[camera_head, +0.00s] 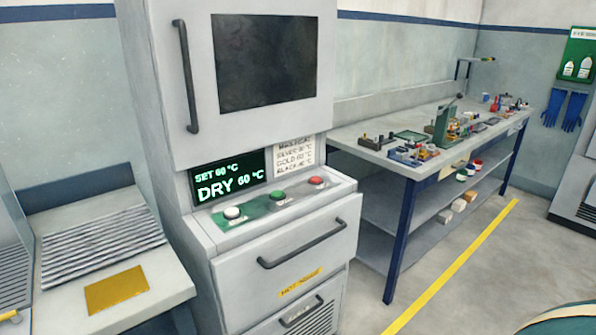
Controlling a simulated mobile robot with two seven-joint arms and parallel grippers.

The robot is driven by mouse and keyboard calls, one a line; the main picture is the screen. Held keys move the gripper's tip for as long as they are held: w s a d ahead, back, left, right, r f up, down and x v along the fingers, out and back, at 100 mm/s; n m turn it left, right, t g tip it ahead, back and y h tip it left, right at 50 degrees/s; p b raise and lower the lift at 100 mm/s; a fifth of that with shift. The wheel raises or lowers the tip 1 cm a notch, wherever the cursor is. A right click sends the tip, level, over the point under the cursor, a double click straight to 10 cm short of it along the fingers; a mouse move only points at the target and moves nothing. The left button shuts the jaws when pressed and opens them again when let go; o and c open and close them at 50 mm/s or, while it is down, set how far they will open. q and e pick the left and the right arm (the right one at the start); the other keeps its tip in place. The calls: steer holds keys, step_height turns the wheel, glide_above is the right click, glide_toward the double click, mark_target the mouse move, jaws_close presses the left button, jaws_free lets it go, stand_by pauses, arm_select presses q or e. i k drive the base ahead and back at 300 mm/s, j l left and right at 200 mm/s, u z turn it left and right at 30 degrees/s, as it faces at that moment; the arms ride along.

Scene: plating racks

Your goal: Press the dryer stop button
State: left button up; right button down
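The dryer (165,90) is a tall light-grey cabinet left of centre, with a dark window and a vertical handle on its upper door. Its green-lit display (228,176) reads SET 60 °C and DRY 60 °C. On the sloped panel below the display sit a white button (232,213), a green button (277,195) and a red button (316,181), from left to right. Any lettering by the buttons is too small to read. Neither of my grippers is in view, and nothing touches the buttons.
A drawer handle (303,244) sticks out below the button panel. A side table (150,309) with a ribbed rack (100,245) and a gold plate (116,290) stands at left. A cluttered workbench (372,157) stands at right. The floor by the yellow line (455,267) is clear.

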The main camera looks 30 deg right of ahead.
mark_target(314, 179)
steer(key=i+l, duration=0.2)
steer(key=l, duration=0.2)
steer(key=i+l+u, duration=0.1)
steer(key=l, duration=0.25)
steer(key=i+l, duration=0.25)
steer(key=l, duration=0.15)
steer(key=i+l+u, duration=0.1)
steer(key=l, duration=0.3)
steer(key=i, duration=0.1)
